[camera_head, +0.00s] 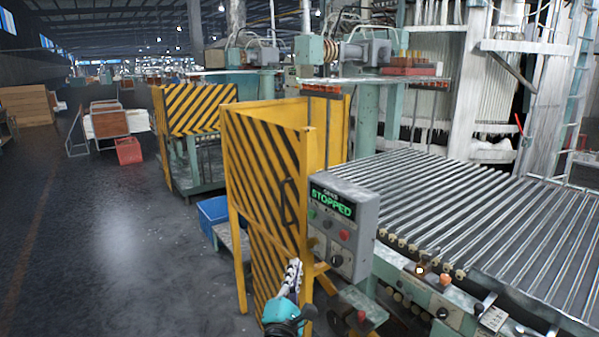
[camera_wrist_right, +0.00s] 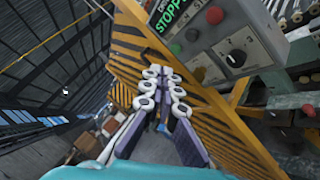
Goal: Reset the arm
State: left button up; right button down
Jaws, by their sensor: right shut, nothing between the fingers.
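My right gripper (camera_head: 293,268) is low in the middle of the head view, in front of the yellow and black striped guard and below and to the left of the grey control box (camera_head: 343,222). It is shut and empty. In the right wrist view the gripper (camera_wrist_right: 165,75) shows with its fingers together, pointing towards the striped guard. The box display reads STOPPED in green; it also shows in the wrist view (camera_wrist_right: 225,40) at the top right. The gripper appears apart from the box. My left gripper is not in view.
The yellow striped guard (camera_head: 262,165) stands close to my right gripper. A roller conveyor (camera_head: 470,215) spans the right side. A blue bin (camera_head: 212,215) stands behind the guard's left side. A red crate (camera_head: 129,150) is farther off. The floor (camera_head: 110,250) at left is clear.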

jog(key=s+d+f+m+g+h, duration=0.1)
jog(key=s+d+f+m+g, duration=0.2)
jog(key=d, duration=0.4)
jog(key=s+d+f+m+g+h, duration=0.1)
jog(key=s+d+f+m+g, duration=0.15)
jog(key=s+d+m, duration=0.35)
jog(key=s+d+f+m+g, duration=0.1)
jog(key=d+f+m+g, duration=0.2)
jog(key=d, duration=0.4)
jog(key=s+f+m+g+y, duration=0.2)
jog(key=s+m, duration=0.3)
jog(key=s, duration=0.3)
jog(key=s+a+f+m+g+y, duration=0.1)
jog(key=s+f+m+g+y, duration=0.1)
jog(key=s+f+m, duration=0.3)
jog(key=s+y, duration=0.1)
jog(key=s, duration=0.3)
jog(key=shift+s+g+y, duration=0.15)
jog(key=shift+g+y, duration=0.15)
jog(key=shift+g, duration=0.05)
jog(key=shift+f, duration=0.1)
